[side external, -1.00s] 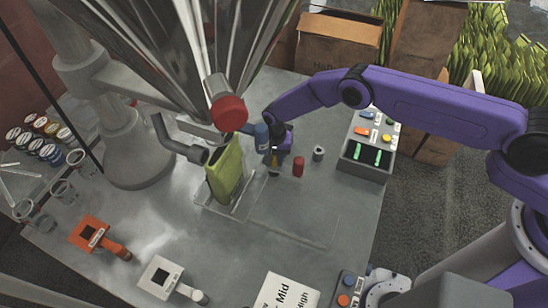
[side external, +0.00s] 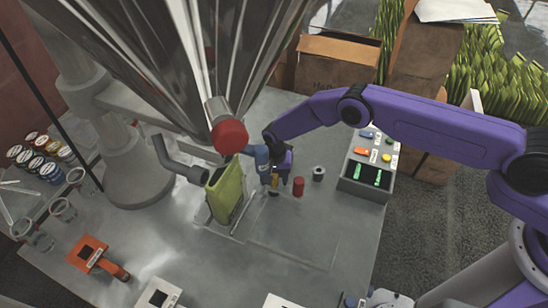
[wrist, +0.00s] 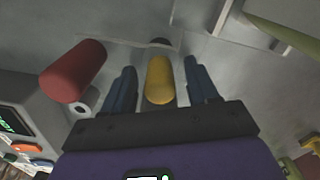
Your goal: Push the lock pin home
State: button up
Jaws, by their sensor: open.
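My gripper (side external: 278,166) points down over the metal table, to the right of the green pouch. In the wrist view its two dark blue fingers (wrist: 160,68) are apart, one on each side of a yellow cylinder (wrist: 159,80), with visible gaps. The yellow cylinder also shows below my gripper in the side view (side external: 274,181). A red cylinder (side external: 298,187) stands just to its right; it is at the left in the wrist view (wrist: 74,70). I cannot tell for certain which piece is the lock pin. A small dark piece (wrist: 160,42) shows beyond the yellow cylinder.
The green pouch (side external: 226,190) stands under the filler, near a red-capped part (side external: 230,137). A small grey cylinder (side external: 318,174) and a button box (side external: 366,174) are to the right. The table front is mostly clear, with an orange scoop-like item (side external: 88,252) at left.

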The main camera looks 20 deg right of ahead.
notch_tip(320, 180, up, 17)
jog(key=shift+f, duration=0.15)
dwell(0.4)
jog(key=s+d+r+n+h, duration=0.1)
jog(key=s+d+r+n, duration=0.4)
jog(key=r, duration=0.4)
jog(key=s+d+r+n+h, duration=0.1)
jog(key=s+d+r+n, duration=0.1)
jog(key=s+d+r, duration=0.5)
jog(key=s+d+r+n, duration=0.2)
jog(key=s+d+n, duration=0.1)
jog(key=s, duration=0.5)
jog(key=s+d+r+n+y, duration=0.1)
jog(key=s+d+r+n, duration=0.1)
jog(key=s+d, duration=0.4)
jog(key=s+d+r+n+y, duration=0.1)
jog(key=s+d+n, duration=0.4)
jog(key=s, duration=0.5)
jog(key=shift+s+r, duration=0.2)
jog(key=shift+r, duration=0.3)
